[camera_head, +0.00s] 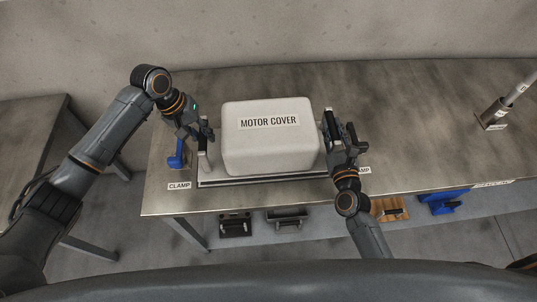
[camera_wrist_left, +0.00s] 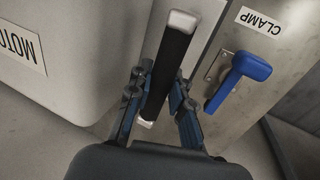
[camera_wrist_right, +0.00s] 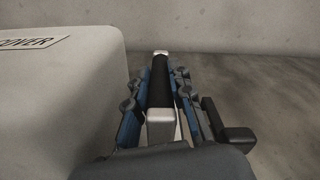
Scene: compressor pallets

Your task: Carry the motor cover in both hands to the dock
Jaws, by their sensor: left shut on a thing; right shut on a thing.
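The motor cover (camera_head: 270,150) is a white rounded box with a "MOTOR COVER" label, upright on a flat tray-like base (camera_head: 260,181) on the metal table. Its side also shows in the left wrist view (camera_wrist_left: 75,60) and the right wrist view (camera_wrist_right: 60,110). My left gripper (camera_head: 204,137) is at its left side, fingers shut around a black bar handle (camera_wrist_left: 172,65) with light ends. My right gripper (camera_head: 338,135) is at its right side, fingers shut around a matching black handle (camera_wrist_right: 160,85). Whether the cover touches the base all round is hard to tell.
A blue clamp lever (camera_head: 178,155) stands left of the base beside a "CLAMP" label; another label shows at right. A grey cylinder with a rod (camera_head: 495,113) stands at the right. Blue and orange items (camera_head: 388,208) lie on a lower shelf. The table right of centre is clear.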

